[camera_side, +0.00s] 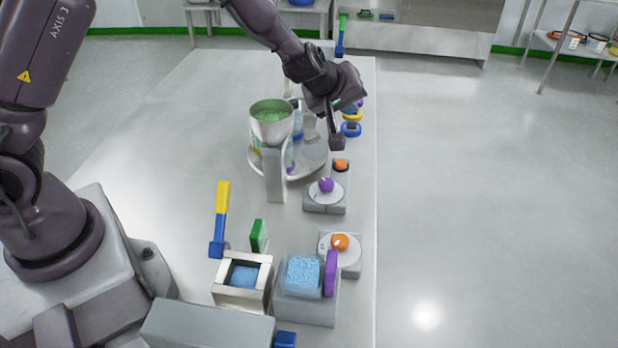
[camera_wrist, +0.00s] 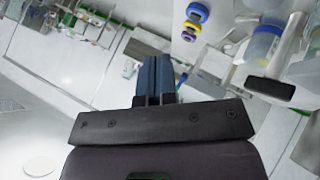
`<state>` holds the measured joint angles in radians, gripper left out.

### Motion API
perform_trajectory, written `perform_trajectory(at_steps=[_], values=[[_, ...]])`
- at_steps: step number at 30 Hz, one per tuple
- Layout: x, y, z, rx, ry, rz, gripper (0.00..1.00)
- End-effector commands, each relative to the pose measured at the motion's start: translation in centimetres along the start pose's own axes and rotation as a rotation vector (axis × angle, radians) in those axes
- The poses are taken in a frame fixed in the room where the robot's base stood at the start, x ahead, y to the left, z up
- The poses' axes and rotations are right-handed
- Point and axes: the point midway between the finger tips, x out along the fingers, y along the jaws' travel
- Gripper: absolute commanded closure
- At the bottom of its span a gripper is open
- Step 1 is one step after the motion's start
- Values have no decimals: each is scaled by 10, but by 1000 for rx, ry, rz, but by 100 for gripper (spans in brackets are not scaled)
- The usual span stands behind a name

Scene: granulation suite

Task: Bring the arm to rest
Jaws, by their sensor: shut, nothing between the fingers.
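My gripper (camera_side: 337,143) hangs at the end of the arm over the right part of the table, pointing down. It is in the air just right of the round turntable (camera_side: 315,165) and beyond the knob box with the purple knob (camera_side: 326,185). In the wrist view its two bluish fingers (camera_wrist: 154,72) are pressed together with nothing between them. My arm is stretched out over the table. Whether the fingertips clear the orange-topped box (camera_side: 341,165) below by much is hard to tell.
Blue and yellow rings (camera_side: 351,129) lie behind the gripper. Nearer stand a framed blue bin (camera_side: 243,275), a box of blue granules (camera_side: 303,272) and an orange-knob box (camera_side: 340,243). The table's left (camera_side: 150,150) is clear.

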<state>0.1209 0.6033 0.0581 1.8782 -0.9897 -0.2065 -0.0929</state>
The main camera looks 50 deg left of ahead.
Motion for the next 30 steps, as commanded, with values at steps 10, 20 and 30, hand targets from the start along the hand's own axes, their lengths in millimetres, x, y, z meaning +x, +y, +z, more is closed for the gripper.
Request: perform_trajectory(at_steps=[10, 20, 30], values=[[-176, 25, -6, 409, -244, 193, 100], [-302, -58, 8, 832, -334, 119, 100], [-342, -119, 12, 1008, -343, -15, 100]])
